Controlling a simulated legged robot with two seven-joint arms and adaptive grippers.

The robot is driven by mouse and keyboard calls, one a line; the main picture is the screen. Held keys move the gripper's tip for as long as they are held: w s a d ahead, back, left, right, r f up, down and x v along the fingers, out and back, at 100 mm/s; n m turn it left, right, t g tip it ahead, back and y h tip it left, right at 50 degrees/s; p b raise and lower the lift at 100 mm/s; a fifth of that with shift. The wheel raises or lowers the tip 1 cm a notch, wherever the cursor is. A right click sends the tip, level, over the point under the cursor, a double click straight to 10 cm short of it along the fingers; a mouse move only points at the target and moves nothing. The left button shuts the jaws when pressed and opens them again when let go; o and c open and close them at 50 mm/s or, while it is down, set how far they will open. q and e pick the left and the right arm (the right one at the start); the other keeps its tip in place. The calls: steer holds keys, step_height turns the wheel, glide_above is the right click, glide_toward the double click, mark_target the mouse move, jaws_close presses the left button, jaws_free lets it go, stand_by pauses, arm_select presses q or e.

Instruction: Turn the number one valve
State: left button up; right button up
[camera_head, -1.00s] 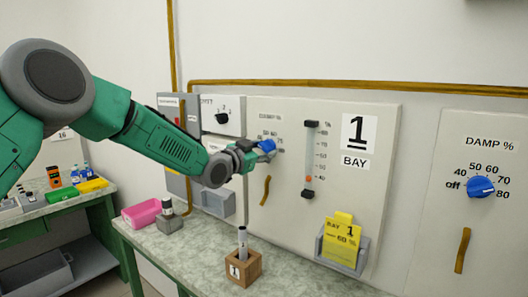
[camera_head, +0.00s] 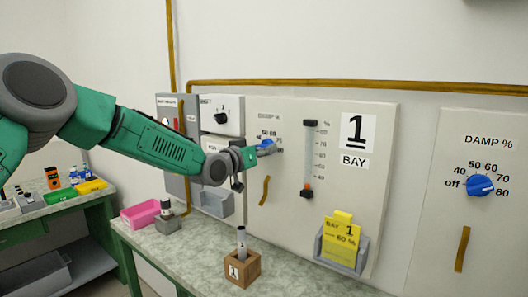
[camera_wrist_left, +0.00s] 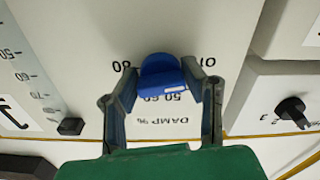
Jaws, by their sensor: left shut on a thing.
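The blue valve knob (camera_head: 266,146) of bay 1 sits on the grey panel under a "DAMP %" scale, left of the slider gauge. My left gripper (camera_head: 258,152) is at this knob. In the left wrist view the knob (camera_wrist_left: 162,76) is between the two fingers of my left gripper (camera_wrist_left: 164,82), which is shut on it. The scale numbers show around the knob, partly hidden by the fingers. The bay 1 sign (camera_head: 359,133) is on the same panel. A yellow card (camera_head: 340,238) reading "BAY 1" and "60 %" stands in a holder. My right gripper is not in view.
A second blue knob (camera_head: 480,185) is on the panel at the right. The slider gauge (camera_head: 309,160) has an orange mark low down.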

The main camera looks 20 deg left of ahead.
arm_select(q)
steer(key=shift+f, duration=0.35)
steer(key=o, duration=1.2)
steer(key=shift+c, duration=0.2)
steer(key=shift+a+r, duration=0.1)
steer(key=shift+r, duration=0.05)
steer(key=shift+s+r, duration=0.1)
steer(key=v, duration=1.1)
steer(key=shift+s+a, duration=0.2)
steer(key=shift+s, duration=0.1)
